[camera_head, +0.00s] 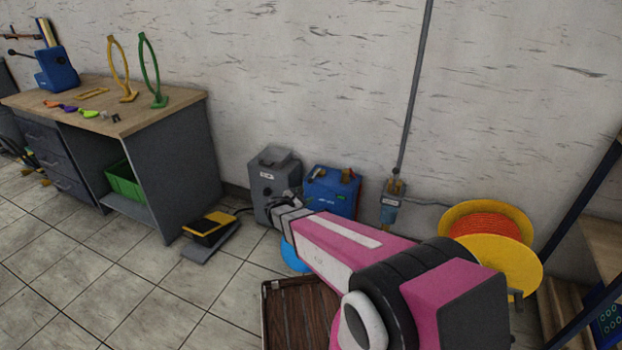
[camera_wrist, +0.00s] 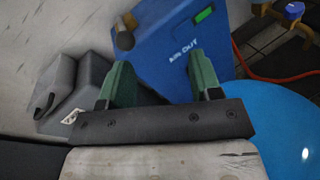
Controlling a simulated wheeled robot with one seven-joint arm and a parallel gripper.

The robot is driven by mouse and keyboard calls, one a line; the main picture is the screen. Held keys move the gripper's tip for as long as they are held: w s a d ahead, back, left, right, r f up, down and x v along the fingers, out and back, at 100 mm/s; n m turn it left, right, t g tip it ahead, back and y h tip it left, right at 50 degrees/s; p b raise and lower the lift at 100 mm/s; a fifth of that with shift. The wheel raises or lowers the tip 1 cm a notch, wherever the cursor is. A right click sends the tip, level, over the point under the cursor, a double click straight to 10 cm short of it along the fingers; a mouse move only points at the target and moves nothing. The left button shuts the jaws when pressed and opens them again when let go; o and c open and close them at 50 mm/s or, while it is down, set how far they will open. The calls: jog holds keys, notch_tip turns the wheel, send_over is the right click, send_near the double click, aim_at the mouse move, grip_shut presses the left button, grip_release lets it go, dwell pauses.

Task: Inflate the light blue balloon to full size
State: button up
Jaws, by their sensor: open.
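The light blue balloon (camera_head: 293,257) shows in the head view as a rounded patch low behind my arm, which hides most of it. In the wrist view the balloon (camera_wrist: 285,125) is large, round and shiny at the right edge, to the right of my gripper. My gripper (camera_wrist: 160,68) is open, with its two green fingers apart and nothing visible between them. It points at the blue air machine (camera_wrist: 170,35), which has lettering and a green display. The machine (camera_head: 331,190) stands by the wall. I cannot see where the balloon's neck is attached.
A grey machine (camera_head: 272,182) stands left of the blue one. A yellow-black foot pedal (camera_head: 209,229) lies on the floor. A brown wooden crate (camera_head: 300,310) is below my arm. A workbench (camera_head: 150,112) is at left, a yellow reel (camera_head: 490,245) at right. Floor at left front is clear.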

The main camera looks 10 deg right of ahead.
aim_at(308, 182)
jog(key=w+a+n+t, duration=0.3)
jog(key=w, duration=0.1)
jog(key=x, duration=0.3)
jog(key=f+x, duration=0.1)
jog(key=x, duration=0.6)
jog(key=shift+d+f, duration=0.15)
jog(key=shift+d, duration=0.15)
grip_shut()
jog(key=shift+a+g, duration=0.1)
jog(key=shift+g, duration=0.2)
